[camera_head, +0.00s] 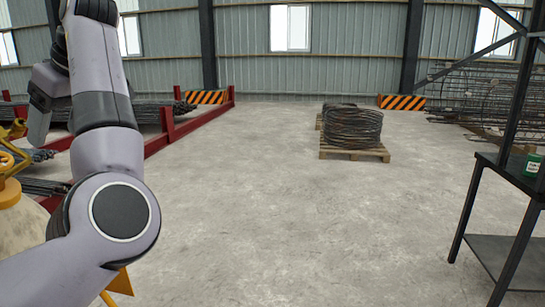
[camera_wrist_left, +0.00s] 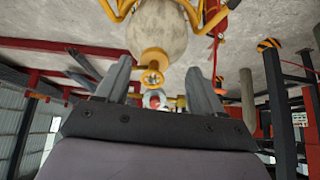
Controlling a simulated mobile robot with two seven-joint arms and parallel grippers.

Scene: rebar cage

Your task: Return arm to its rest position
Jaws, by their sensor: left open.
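My left arm (camera_head: 108,160) comes in from the lower left of the head view, bends at a round joint and rises to the top left. My left gripper (camera_head: 38,120) hangs there at the left edge, pointing down. In the wrist view the two fingers of my left gripper (camera_wrist_left: 158,85) stand well apart, open. I see nothing held between them. My right arm and gripper are in neither view.
A pale rounded body with yellow fittings (camera_head: 20,222) stands close to my left arm. Red racks (camera_head: 172,128) hold bars behind it. A wire coil (camera_head: 352,127) sits on a pallet (camera_head: 354,153). A dark metal stand (camera_head: 500,250) is at right. The middle floor is clear.

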